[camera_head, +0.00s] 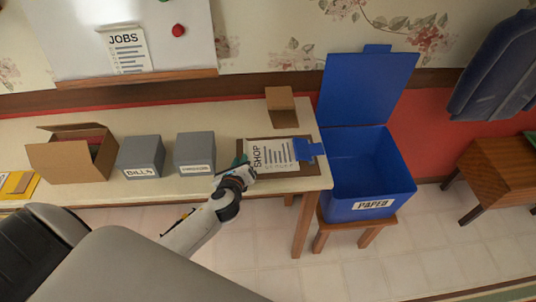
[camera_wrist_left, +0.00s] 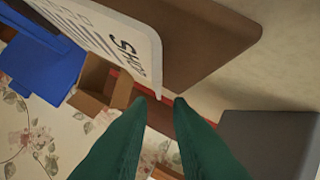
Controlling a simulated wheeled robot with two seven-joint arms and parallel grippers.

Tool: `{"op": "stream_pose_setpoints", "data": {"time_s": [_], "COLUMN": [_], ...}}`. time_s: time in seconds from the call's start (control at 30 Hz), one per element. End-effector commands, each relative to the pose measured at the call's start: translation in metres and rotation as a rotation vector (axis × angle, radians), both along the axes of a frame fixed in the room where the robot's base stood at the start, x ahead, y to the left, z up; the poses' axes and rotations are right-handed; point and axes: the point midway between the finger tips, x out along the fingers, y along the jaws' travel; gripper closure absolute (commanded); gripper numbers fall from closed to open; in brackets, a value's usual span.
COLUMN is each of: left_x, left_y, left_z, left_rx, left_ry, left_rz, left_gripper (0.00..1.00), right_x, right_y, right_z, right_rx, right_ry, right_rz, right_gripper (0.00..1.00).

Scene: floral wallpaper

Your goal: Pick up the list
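The list, a white sheet headed SHOP (camera_head: 272,153), lies on a brown board (camera_head: 308,167) at the table's right end. A blue clip (camera_head: 308,149) sits at its right edge. My left gripper (camera_head: 240,163) is at the list's left edge. In the left wrist view the list (camera_wrist_left: 100,35) fills the upper left, with the board (camera_wrist_left: 205,35) beside it. The green fingers of my left gripper (camera_wrist_left: 160,99) are apart, and the list's near corner shows at the gap between their tips. I cannot tell whether they touch it. My right gripper is not in view.
Grey boxes (camera_head: 195,153) (camera_head: 141,156) and an open cardboard box (camera_head: 72,153) stand left on the table (camera_head: 110,192). A small brown box (camera_head: 281,105) stands behind the board. A blue open-lidded PAPER bin (camera_head: 365,175) stands on a stool to the right.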

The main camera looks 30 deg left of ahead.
Motion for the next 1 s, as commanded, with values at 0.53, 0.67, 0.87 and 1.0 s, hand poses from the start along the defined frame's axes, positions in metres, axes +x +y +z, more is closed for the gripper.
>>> {"op": "stream_pose_setpoints", "data": {"time_s": [0.53, 0.67, 0.87, 1.0], "left_x": [0.046, 0.045, 0.045, 0.045], "left_y": [0.014, 0.014, 0.014, 0.014], "left_z": [-0.017, -0.017, -0.017, -0.017], "left_rx": [-0.003, -0.002, -0.002, -0.002], "left_ry": [0.000, 0.001, 0.001, 0.001], "left_rz": [0.001, 0.001, 0.001, 0.001], "left_gripper": [0.82, 0.83, 1.00, 1.00], "right_x": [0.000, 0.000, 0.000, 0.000], "right_y": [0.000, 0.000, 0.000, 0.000], "right_z": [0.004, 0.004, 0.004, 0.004], "right_rx": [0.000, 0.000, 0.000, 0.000], "right_ry": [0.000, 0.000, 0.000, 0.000], "right_rz": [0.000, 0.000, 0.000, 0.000], "right_gripper": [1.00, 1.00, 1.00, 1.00]}}
